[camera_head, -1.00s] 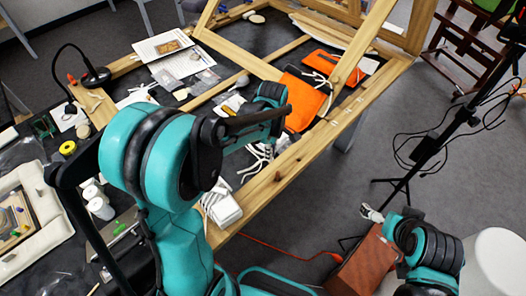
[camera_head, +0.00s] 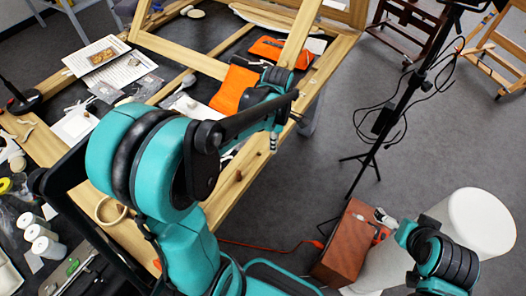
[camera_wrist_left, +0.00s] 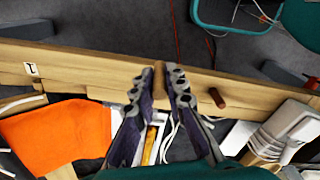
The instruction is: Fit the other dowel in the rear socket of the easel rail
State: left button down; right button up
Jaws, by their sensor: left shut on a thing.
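The easel rail (camera_head: 222,196) is a pale wooden beam along the near right edge of the frame on the table. It also crosses the left wrist view (camera_wrist_left: 95,75). One brown dowel (camera_head: 239,175) stands up from the rail; the left wrist view shows it to the right of my fingers (camera_wrist_left: 217,97). My left gripper (camera_wrist_left: 165,78) is over the rail, shut on the other dowel (camera_wrist_left: 158,72), which shows only partly between the fingertips. The rear socket is not visible. My right gripper (camera_head: 384,218) is by the red-brown box, away from the rail; its jaws are too small to read.
Orange pouches (camera_head: 234,88) lie inside the wooden frame. A white cord-wrapped block (camera_wrist_left: 285,128) lies near the standing dowel. A red-brown box (camera_head: 343,245), a white cylinder (camera_head: 480,220) and a black tripod stand (camera_head: 378,150) are on the right. Open floor lies beyond the rail.

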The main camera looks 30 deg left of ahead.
pick_arm(q)
jog(key=b, duration=0.1)
send_over(259, 149)
jog(key=s+d, duration=0.1)
jog(key=s, duration=0.1)
notch_tip(259, 149, down, 4)
jog(key=shift+w+r, duration=0.1)
jog(key=shift+w, duration=0.05)
notch_tip(259, 149, down, 4)
jog(key=shift+r+b, duration=0.1)
jog(key=shift+b, duration=0.9)
jog(key=shift+r, duration=0.1)
jog(key=shift+f, duration=0.25)
jog(key=c, duration=1.6)
grip_release()
jog(key=shift+o, duration=0.2)
jog(key=shift+r, duration=0.1)
jog(key=shift+r, duration=0.1)
